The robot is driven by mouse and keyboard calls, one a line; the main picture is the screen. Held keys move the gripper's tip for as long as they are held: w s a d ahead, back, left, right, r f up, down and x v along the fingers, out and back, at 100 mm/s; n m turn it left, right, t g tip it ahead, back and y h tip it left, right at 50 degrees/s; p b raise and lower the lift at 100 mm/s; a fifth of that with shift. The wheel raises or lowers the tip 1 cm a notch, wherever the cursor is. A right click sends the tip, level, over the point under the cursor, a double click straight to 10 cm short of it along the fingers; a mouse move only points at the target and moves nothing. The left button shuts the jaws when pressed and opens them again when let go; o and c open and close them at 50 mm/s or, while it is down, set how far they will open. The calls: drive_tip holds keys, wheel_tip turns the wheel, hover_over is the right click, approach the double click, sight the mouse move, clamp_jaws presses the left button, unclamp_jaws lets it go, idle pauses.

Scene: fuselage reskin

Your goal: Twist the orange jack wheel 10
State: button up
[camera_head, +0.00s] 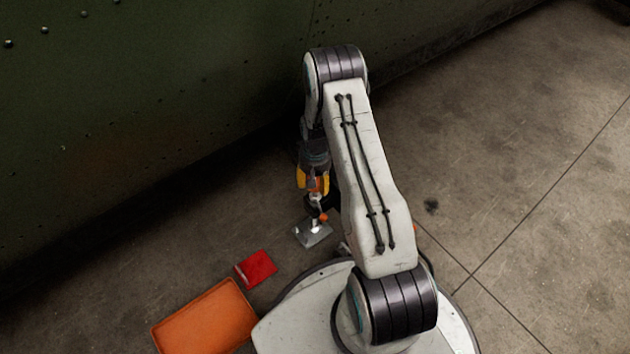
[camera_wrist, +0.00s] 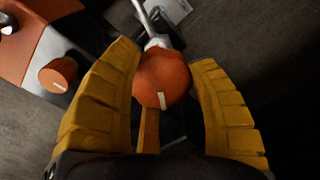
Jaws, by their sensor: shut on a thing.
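The orange jack wheel (camera_wrist: 162,80) is round, with a short white mark near its lower middle in the wrist view. My gripper (camera_wrist: 166,62) has one yellow finger on each side of it and is shut on it. In the head view my gripper (camera_head: 313,183) points down at the jack, and the wheel is mostly hidden between the fingers. The jack's grey metal foot plate (camera_head: 312,233) rests on the floor below. A second, smaller orange knob (camera_wrist: 58,75) with a white mark sits to the left in the wrist view, outside the fingers.
A dark green riveted fuselage wall (camera_head: 130,110) stands behind the jack. A red box (camera_head: 257,268) and an orange tray (camera_head: 180,345) lie on the floor at the lower left, close to my base. The concrete floor (camera_head: 530,160) at the right is clear.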

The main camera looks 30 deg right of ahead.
drive_tip(key=n, duration=0.5)
drive_tip(key=shift+s+a+f+n, duration=0.1)
drive_tip(key=shift+s+f+n, duration=0.05)
drive_tip(key=shift+s+n, duration=0.25)
idle(0.4)
drive_tip(key=o, duration=1.2)
drive_tip(key=shift+w, duration=0.1)
drive_tip(key=shift+w+r, duration=0.1)
drive_tip(key=shift+r, duration=0.55)
wheel_tip(320, 180, up, 11)
drive_tip(key=shift+f, duration=0.1)
